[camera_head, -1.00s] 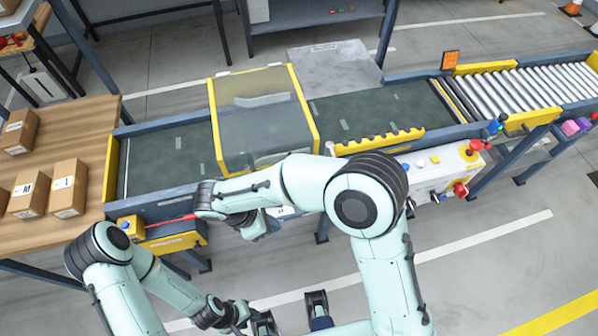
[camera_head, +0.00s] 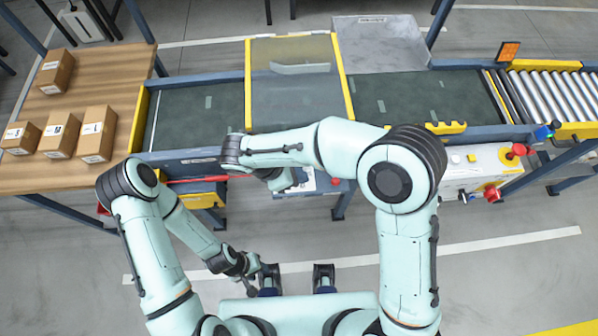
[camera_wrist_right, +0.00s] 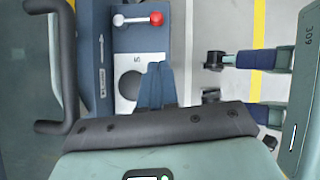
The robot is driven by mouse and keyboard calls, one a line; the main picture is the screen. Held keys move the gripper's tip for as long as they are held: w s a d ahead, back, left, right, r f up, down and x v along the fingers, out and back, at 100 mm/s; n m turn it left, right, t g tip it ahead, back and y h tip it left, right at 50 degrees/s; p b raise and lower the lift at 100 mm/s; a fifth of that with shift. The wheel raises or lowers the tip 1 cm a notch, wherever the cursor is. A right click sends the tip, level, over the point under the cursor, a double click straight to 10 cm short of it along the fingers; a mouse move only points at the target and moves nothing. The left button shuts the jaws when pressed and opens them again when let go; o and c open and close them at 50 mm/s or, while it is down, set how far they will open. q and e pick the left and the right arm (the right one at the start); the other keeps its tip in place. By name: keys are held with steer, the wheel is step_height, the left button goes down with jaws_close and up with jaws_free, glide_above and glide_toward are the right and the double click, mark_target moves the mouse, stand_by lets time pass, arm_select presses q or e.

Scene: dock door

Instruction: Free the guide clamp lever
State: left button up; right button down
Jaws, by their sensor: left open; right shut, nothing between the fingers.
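The clamp lever (camera_wrist_right: 137,19) shows in the right wrist view as a short pale rod with a red knob, on a blue-grey bracket with a white plate (camera_wrist_right: 128,78). Its red knob shows small in the head view (camera_head: 335,182), below the belt's front rail. My right gripper (camera_wrist_right: 157,68) is shut and empty. Its blue fingers lie over the white plate, pointing at the lever, with a gap to the knob. In the head view the right gripper (camera_head: 296,179) is partly hidden by my arm. My left gripper (camera_head: 252,268) is open, low over the floor, away from the lever.
The conveyor belt (camera_head: 205,105) runs behind my arms, with a yellow-framed clear cover (camera_head: 295,85) above it. A wooden table (camera_head: 105,70) with cartons stands at left. A control box (camera_head: 485,165) with red knobs is at right. Floor in front is open.

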steer(key=x, duration=0.6)
arm_select(q)
steer(key=shift+f, duration=0.15)
arm_select(e)
steer(key=shift+w+d+f, duration=0.15)
steer(key=shift+d+f, duration=0.15)
steer(key=shift+d, duration=0.35)
steer(key=shift+w+d+f, duration=0.1)
steer(key=shift+d+f, duration=0.15)
steer(key=shift+d, duration=0.4)
steer(key=shift+w+d+f, duration=0.15)
steer(key=shift+d+f, duration=0.15)
steer(key=shift+d, duration=0.3)
arm_select(q)
steer(key=shift+s+d, duration=0.1)
steer(key=shift+d, duration=0.05)
